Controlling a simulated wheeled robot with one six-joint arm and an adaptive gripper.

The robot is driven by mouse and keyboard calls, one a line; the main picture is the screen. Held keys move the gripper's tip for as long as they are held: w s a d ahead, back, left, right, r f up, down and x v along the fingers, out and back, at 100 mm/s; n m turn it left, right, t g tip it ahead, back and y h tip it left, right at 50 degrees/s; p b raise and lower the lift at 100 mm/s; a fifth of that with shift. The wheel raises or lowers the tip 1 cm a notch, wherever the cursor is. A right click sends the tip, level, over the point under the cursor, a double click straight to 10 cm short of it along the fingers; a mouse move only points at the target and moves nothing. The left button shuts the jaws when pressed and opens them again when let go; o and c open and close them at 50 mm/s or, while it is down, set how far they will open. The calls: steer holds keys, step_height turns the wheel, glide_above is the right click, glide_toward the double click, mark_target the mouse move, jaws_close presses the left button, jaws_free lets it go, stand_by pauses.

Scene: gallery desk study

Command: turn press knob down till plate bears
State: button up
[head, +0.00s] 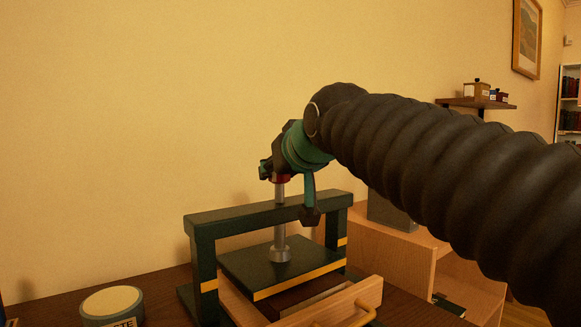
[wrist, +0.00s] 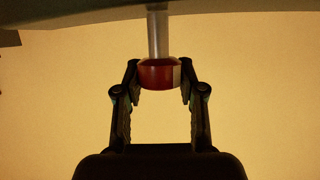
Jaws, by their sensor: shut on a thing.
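The press has a dark green frame (head: 205,250) with yellow bands, standing on the desk. A grey screw (head: 280,235) runs down through its crossbeam to a dark green plate (head: 250,268) with a yellow front edge. The red press knob (head: 281,178) tops the screw, mostly hidden by my gripper (head: 285,172). In the wrist view the red knob (wrist: 155,74), with a pale patch on one side, sits between the fingertips of my gripper (wrist: 158,82), which is shut on it. The plate sits low in the frame; whether it touches anything beneath is unclear.
A round labelled tin (head: 112,302) stands at front left. A wooden cubby (head: 400,262) with a grey box (head: 388,213) is close on the right. Bare wall lies behind.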

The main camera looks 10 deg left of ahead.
stand_by(0.4)
steer(key=o, duration=1.2)
steer(key=shift+c, duration=0.2)
steer(key=v, duration=1.2)
steer(key=shift+a, duration=0.15)
